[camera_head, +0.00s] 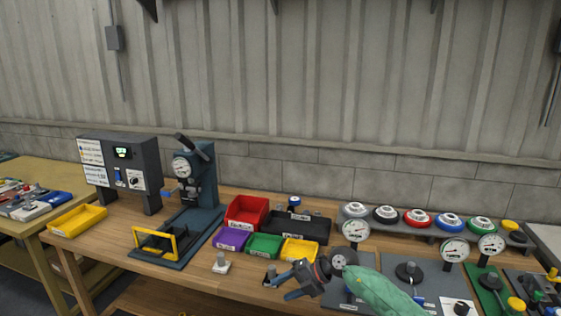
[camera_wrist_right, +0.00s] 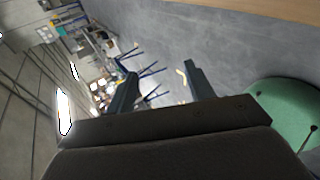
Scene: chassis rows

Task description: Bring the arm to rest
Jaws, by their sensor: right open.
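My right gripper (camera_head: 294,284) reaches in from the lower right in the head view, in front of the workbench near the yellow bin. Its arm has a green sleeve. In the right wrist view its two dark fingers (camera_wrist_right: 160,88) stand apart with nothing between them, so it is open and empty. Beyond the fingers are a grey floor and distant clutter. My left gripper does not show in either view.
The wooden workbench (camera_head: 105,247) carries a control box (camera_head: 125,168), a press (camera_head: 196,185), red (camera_head: 246,212), purple (camera_head: 230,238), green (camera_head: 264,245), yellow (camera_head: 300,250) and black (camera_head: 297,225) bins. Gauges and coloured round parts crowd the right. A yellow tray (camera_head: 77,220) sits at left.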

